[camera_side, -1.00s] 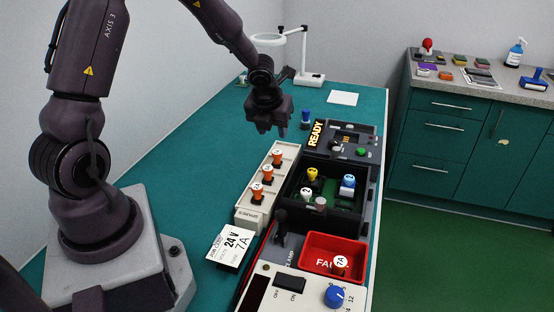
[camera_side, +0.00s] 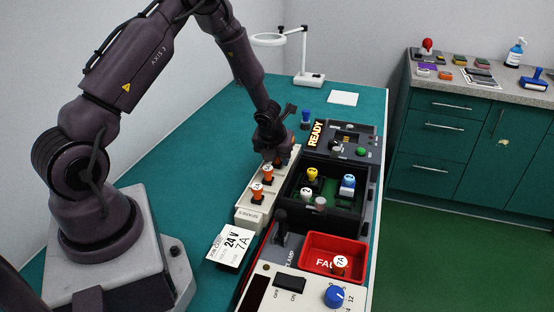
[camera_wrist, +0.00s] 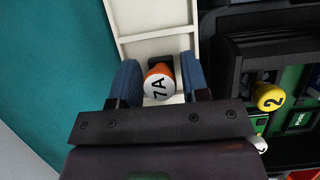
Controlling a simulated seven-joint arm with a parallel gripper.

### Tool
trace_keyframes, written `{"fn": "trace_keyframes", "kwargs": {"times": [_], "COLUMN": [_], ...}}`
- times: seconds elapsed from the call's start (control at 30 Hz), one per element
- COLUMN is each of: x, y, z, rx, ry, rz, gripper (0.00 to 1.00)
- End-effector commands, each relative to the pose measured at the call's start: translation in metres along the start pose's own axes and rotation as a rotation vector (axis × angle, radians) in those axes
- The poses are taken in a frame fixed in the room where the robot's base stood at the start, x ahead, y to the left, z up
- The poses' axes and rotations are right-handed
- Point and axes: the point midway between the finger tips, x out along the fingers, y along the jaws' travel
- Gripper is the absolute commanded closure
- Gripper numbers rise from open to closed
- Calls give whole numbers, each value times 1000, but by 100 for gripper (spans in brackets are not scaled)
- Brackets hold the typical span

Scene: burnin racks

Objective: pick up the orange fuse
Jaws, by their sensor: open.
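Orange fuses with white caps stand in a cream rack (camera_side: 247,218). In the side view the near orange fuse (camera_side: 257,193) and the middle orange fuse (camera_side: 267,174) show; the far one is hidden by my gripper (camera_side: 276,157). In the wrist view an orange fuse (camera_wrist: 159,83) marked 7A stands between the two blue-padded fingers of my gripper (camera_wrist: 158,82). The fingers are open, one on each side of it. I cannot tell whether either finger touches it. Another orange fuse (camera_side: 340,264) marked 7A is in the red tray (camera_side: 320,245).
Right of the rack is a dark open box holding a yellow fuse (camera_side: 312,174), a blue fuse (camera_side: 348,182) and white-capped parts. A READY panel (camera_side: 316,133) stands behind it. A 24 V 7A card (camera_side: 231,246) lies in front. The teal table left of the rack is clear.

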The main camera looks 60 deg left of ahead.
Motion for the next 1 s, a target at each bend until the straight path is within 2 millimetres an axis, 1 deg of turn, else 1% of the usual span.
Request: {"fn": "trace_keyframes", "kwargs": {"times": [0.13,0.17,0.2,0.3,0.6,0.77,0.87,0.93,1.0], "x": [0,0,0,-1,-2,-9,-21,-33,-51], "y": [0,0,0,0,0,0,0,1,5], "z": [0,0,0,0,1,5,10,14,7], "rx": [0,0,0,0,-1,-5,-6,-6,0], "ry": [-1,-1,-1,0,-1,-3,-4,-3,-3], "rz": [-1,-1,-1,-1,-1,-2,-3,-2,0], "gripper": [58,65,74,94,94,94,94,94,94]}}
